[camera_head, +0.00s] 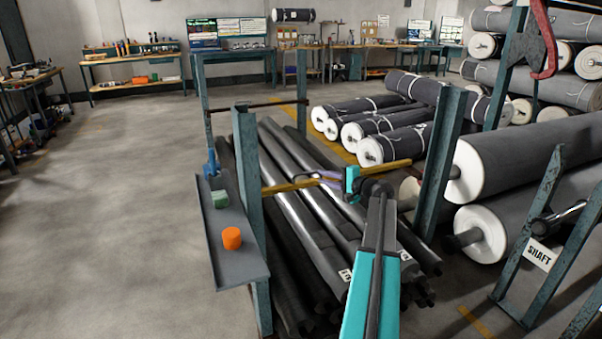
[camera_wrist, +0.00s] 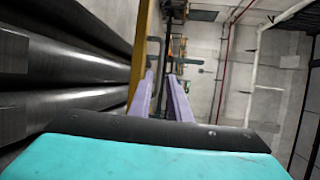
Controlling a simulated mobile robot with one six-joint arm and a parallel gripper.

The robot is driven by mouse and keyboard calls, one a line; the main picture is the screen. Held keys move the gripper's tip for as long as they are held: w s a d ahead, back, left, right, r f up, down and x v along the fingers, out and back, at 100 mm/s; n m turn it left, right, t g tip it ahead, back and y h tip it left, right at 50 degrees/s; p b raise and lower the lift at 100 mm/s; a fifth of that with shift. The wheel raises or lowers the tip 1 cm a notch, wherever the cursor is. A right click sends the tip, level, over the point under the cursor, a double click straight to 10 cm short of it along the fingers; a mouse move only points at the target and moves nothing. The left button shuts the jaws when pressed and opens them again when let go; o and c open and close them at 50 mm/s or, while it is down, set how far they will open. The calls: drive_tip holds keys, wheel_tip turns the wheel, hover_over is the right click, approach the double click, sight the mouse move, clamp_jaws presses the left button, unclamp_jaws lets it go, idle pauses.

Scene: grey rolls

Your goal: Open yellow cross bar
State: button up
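The yellow cross bar (camera_head: 390,168) spans between two blue-green posts, in front of a stack of dark tubes, in the head view. It runs nearly level, rising slightly to the right. My gripper (camera_head: 308,178), with lilac fingers, is at the bar's left-middle part in that view. In the wrist view the bar (camera_wrist: 143,48) runs along the left side of the fingers. My gripper (camera_wrist: 161,76) is open there, with a clear gap between its fingers. The bar is not seen between them. Whether the left finger touches the bar I cannot tell.
A grey shelf (camera_head: 227,262) with an orange cylinder (camera_head: 231,238) and a green block (camera_head: 220,199) hangs on the left post (camera_head: 249,160). The right post (camera_head: 440,165) stands near white-cored rolls (camera_head: 510,165). Open floor (camera_head: 110,200) lies to the left.

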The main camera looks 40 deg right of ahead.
drive_tip(key=shift+w+d, duration=0.1)
drive_tip(key=w+f, duration=0.2)
drive_tip(key=w, duration=1.1)
drive_tip(key=shift+f, duration=0.25)
